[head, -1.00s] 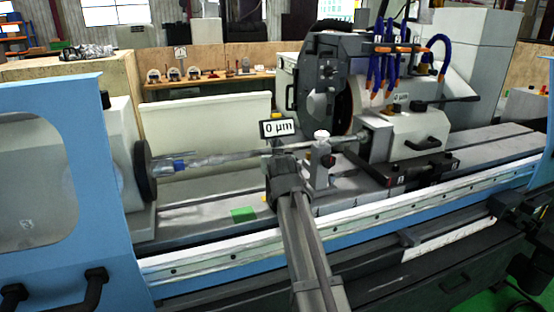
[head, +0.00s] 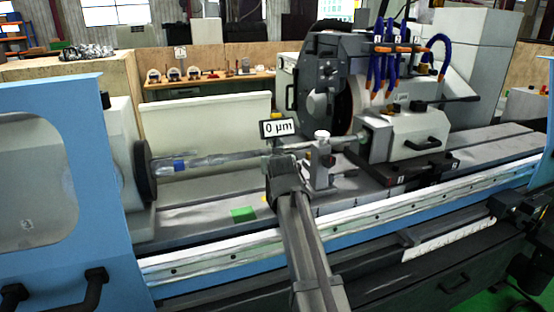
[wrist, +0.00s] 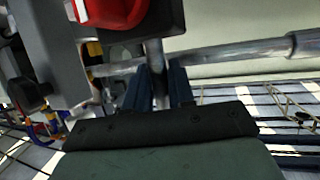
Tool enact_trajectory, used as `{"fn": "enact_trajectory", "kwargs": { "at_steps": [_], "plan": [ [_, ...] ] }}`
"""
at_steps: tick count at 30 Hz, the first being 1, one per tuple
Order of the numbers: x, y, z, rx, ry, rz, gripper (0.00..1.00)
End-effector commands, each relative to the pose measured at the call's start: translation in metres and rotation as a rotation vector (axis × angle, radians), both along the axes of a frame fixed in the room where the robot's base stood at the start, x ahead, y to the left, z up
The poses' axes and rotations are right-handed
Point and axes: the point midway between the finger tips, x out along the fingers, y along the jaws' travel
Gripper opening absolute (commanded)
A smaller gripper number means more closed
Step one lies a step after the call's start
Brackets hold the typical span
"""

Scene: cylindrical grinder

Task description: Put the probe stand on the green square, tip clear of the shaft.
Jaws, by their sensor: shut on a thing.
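My gripper (head: 285,165) is above the machine table, in front of the shaft. In the wrist view its dark blue fingers (wrist: 158,88) are shut around an upright metal rod, which I take to be the post of the probe stand (wrist: 157,72). The fingers and wrist hide most of the stand in the head view. A "0 µm" readout (head: 279,128) shows just above the gripper. The shaft (head: 220,160) runs horizontally behind it and has a blue mark. I cannot see the probe tip or tell whether it touches the shaft. The green square (head: 243,214) lies bare on the table, left of my gripper.
A grey post with a white top (head: 321,155) stands close to the right of my gripper. The grinding wheel housing (head: 325,85) is behind, and the tailstock (head: 400,140) is farther right. The chuck (head: 145,172) is at left. A yellow patch (head: 265,198) is near the green square.

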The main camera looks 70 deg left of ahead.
Motion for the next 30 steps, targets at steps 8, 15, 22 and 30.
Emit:
{"fn": "enact_trajectory", "kwargs": {
  "at_steps": [8,15,22,30],
  "plan": [
    [0.000,0.001,0.006,0.008,-0.002,0.001,0.00],
    [0.000,0.001,0.017,0.009,-0.002,0.001,0.00],
    [0.000,0.001,0.029,0.008,-0.002,0.001,0.00],
    [0.000,0.001,0.043,0.009,-0.002,0.001,0.00]
  ]
}}
